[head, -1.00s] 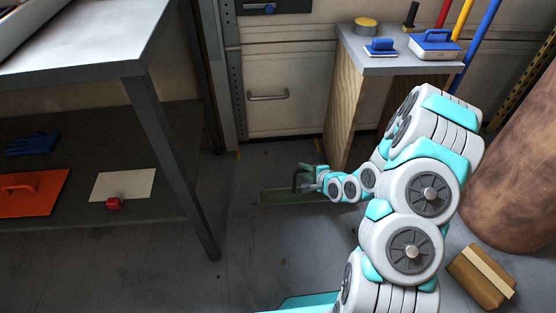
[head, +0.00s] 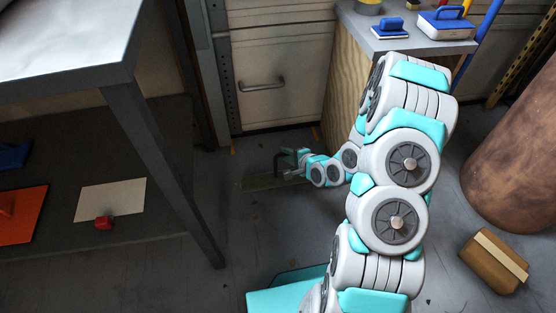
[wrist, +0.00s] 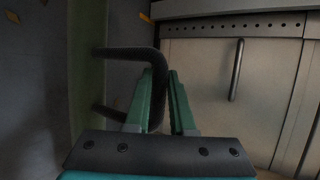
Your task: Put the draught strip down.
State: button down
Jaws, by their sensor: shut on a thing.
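The draught strip (head: 262,183) is a long, flat, dull green piece with a dark loop handle, low over the floor in front of the cabinet. In the wrist view its green length (wrist: 90,60) runs top to bottom at the left. Its black handle (wrist: 120,54) reaches into my gripper (wrist: 160,80), whose green fingers are closed on it. In the head view my gripper (head: 286,164) is at the handle, and my arm hides the strip's right end. I cannot tell whether the strip touches the floor.
A grey workbench (head: 122,96) with a lower shelf stands at left. A cabinet (head: 280,60) with a bar handle is behind the strip. A wood-sided stand (head: 345,75) is at back right. A brown barrel (head: 515,160) and a box (head: 493,262) are at right. Floor left of my arm is clear.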

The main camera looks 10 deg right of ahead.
jog(key=shift+w+f+b, duration=0.1)
jog(key=shift+w+b, duration=0.25)
jog(key=shift+w, duration=0.2)
jog(key=w+f+b, duration=0.1)
jog(key=w+f, duration=0.1)
jog(key=w, duration=0.5)
jog(key=w+f+b, duration=0.1)
jog(key=w+f, duration=0.1)
jog(key=w, duration=0.6)
jog(key=shift+f, duration=0.4)
jog(key=c, duration=0.8)
grip_release()
jog(key=shift+s+f, duration=0.1)
jog(key=shift+o, duration=0.2)
